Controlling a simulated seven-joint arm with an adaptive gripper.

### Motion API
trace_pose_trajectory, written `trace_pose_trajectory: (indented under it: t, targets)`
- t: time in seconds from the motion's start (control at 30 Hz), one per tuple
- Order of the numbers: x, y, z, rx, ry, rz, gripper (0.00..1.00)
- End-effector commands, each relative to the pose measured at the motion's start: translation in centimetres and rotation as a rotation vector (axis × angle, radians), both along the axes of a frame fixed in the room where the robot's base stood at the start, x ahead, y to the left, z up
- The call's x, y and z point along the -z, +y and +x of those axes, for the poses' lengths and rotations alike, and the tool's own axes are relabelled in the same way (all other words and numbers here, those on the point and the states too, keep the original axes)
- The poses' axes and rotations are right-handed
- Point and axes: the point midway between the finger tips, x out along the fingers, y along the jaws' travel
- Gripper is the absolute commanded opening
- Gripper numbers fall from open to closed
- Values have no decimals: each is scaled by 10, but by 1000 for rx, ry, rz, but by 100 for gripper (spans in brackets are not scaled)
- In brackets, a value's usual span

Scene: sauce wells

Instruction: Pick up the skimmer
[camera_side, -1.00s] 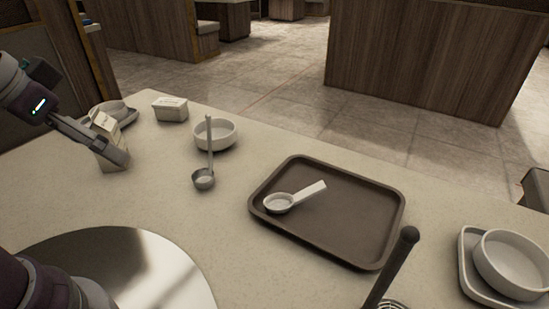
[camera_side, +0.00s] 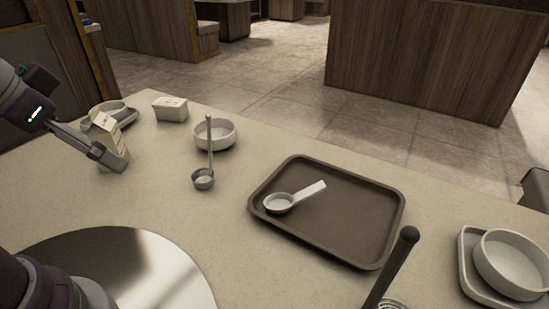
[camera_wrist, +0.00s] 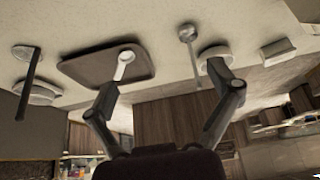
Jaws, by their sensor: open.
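The skimmer has a dark handle (camera_side: 397,262) standing up at a slant near the front edge of the side view. Its wire head (camera_side: 391,304) is mostly cut off by the frame. In the wrist view the dark-handled skimmer (camera_wrist: 27,87) lies at the far left, its head (camera_wrist: 22,51) on the counter. My gripper (camera_side: 119,163) is at the left of the side view, close to a white carton, far from the skimmer. In the wrist view my gripper (camera_wrist: 165,78) has its two fingers spread wide with nothing between them.
A brown tray (camera_side: 350,220) holds a white spoon (camera_side: 285,200). A ladle (camera_side: 204,178) leans on a white bowl (camera_side: 216,136). The white carton (camera_side: 106,126) and a white container (camera_side: 170,108) stand at the back left. Another bowl (camera_side: 512,262) sits at the right. Open counter lies left of the tray.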

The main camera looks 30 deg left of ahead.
Motion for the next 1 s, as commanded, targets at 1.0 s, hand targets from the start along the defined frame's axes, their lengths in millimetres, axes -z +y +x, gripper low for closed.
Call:
trace_pose_trajectory:
  t: [1.0]
  targets:
    - [-52,-120,85,528,50,40,49]
